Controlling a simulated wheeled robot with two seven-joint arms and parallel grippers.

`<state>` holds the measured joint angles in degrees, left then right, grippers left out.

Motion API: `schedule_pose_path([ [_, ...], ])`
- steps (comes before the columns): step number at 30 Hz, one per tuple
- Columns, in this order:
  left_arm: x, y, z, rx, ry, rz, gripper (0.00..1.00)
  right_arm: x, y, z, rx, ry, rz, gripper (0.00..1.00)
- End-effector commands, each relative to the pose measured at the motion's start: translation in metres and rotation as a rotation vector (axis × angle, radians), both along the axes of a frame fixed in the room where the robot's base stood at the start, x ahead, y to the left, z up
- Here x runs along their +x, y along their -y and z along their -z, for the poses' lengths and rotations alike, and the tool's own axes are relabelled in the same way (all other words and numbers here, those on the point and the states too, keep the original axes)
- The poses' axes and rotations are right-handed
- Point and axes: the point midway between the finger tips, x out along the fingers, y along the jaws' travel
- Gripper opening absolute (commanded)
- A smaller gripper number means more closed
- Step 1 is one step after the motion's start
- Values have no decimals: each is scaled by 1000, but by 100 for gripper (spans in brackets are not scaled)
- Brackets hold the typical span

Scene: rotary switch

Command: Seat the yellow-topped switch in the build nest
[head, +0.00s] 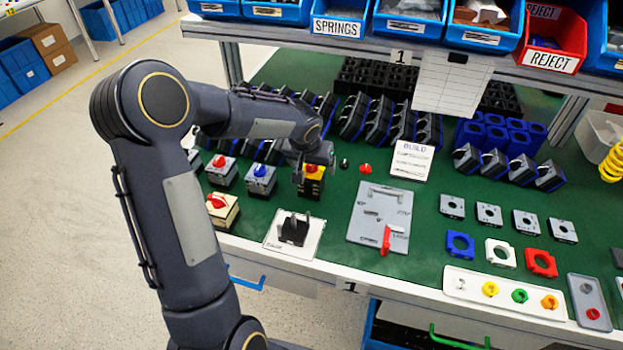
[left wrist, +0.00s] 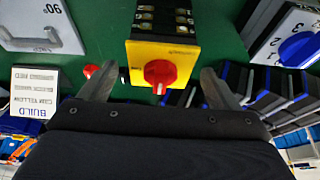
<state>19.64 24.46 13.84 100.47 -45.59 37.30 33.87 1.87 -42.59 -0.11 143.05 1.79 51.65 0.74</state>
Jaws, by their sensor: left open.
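The yellow-topped switch (head: 313,186) has a black body and a red knob and stands on the green bench top. In the left wrist view, its yellow top (left wrist: 150,52) and red knob lie between and slightly beyond my fingertips. My left gripper (left wrist: 158,78) is open around the near side of the switch, with gaps on both sides. In the head view, my left gripper (head: 318,158) is above and behind the switch, and its fingers are partly hidden. A pale plate with a black upright holder (head: 293,230), apparently the build nest, stands in front of the switch and looks empty.
A red-knobbed switch (head: 220,165) and a blue-knobbed one (head: 261,176) stand left of it. A cream-bodied switch (head: 222,208) sits near the front edge. A grey gauge plate (head: 381,213) with a red handle lies right of the nest. The BUILD card (head: 411,160) stands behind.

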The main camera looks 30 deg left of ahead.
Motion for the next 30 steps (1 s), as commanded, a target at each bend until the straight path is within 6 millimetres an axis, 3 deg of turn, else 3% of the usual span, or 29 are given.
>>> schedule_pose_path([
  [4,5,-2,14,-1,-1,-2,84,0,0,0,0,0,0,83],
  [12,6,-2,16,1,0,-1,82,0,0,0,0,0,0,83],
  [26,6,-2,15,1,2,-1,23,0,0,0,0,0,0,83],
  [30,6,-2,15,1,2,-1,23,0,0,0,0,0,0,83],
])
